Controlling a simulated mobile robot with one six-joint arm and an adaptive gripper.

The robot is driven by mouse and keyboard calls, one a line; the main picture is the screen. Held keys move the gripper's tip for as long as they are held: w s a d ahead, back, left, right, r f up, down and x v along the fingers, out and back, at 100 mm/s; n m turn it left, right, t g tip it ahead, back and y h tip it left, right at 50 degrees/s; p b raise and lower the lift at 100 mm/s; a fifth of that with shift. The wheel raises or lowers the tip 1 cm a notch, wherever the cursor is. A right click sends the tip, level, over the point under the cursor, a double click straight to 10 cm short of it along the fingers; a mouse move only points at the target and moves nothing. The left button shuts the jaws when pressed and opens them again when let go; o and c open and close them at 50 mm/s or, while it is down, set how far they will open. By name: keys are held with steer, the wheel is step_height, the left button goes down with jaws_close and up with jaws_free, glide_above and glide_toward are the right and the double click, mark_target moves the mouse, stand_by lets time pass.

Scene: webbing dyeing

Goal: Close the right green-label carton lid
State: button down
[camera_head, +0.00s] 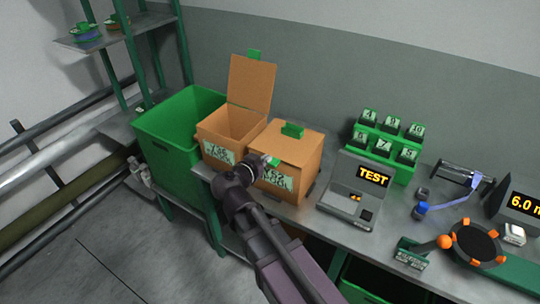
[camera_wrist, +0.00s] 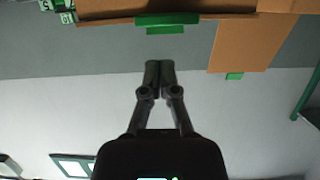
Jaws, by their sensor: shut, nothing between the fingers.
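The right carton (camera_head: 312,158) is brown with a green-edged label (camera_head: 275,178) on its front. Its lid (camera_head: 300,148) lies down over the top, with a green block (camera_head: 292,130) toward the back. I cannot tell whether the lid is fully seated. My gripper (camera_head: 271,161) is at the front upper edge of this carton, partly hiding its front left corner. In the wrist view, my gripper (camera_wrist: 159,68) is shut and empty, with a brown carton edge (camera_wrist: 105,19) and a green tab (camera_wrist: 165,20) beyond the fingertips. Contact is not clear.
The left carton (camera_head: 222,133) stands beside it with its lid (camera_head: 251,83) upright. A green bin (camera_head: 165,125) is further left. A TEST device (camera_head: 350,190) and a green rack of labelled blocks (camera_head: 402,168) stand close on the right.

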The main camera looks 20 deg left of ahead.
steer(key=s+a+f+b, duration=0.1)
steer(key=s+f+b, duration=0.1)
steer(key=s, duration=0.5)
steer(key=shift+f, duration=0.4)
steer(key=shift+s, duration=0.1)
steer(key=w+d+f+g+h+p, duration=0.1)
steer(key=w+d+f+g, duration=0.15)
steer(key=d, duration=0.55)
steer(key=w+d+f+g+h, duration=0.1)
steer(key=w+d+f+g, duration=0.15)
steer(key=d, duration=0.45)
steer(key=w+d+f+g+h+p, duration=0.1)
steer(key=w+d+g, duration=0.25)
steer(key=d, duration=0.45)
steer(key=s+d+f+g+y+p, duration=0.1)
steer(key=d+g+y, duration=0.1)
steer(key=d, duration=0.8)
steer(key=s+d+f+n+g+y+p, duration=0.1)
steer(key=d+g+y, duration=0.2)
steer(key=d, duration=0.7)
steer(key=shift+s+d+n+g, duration=0.25)
steer(key=shift+d+n+g, duration=0.1)
steer(key=shift+g, duration=0.1)
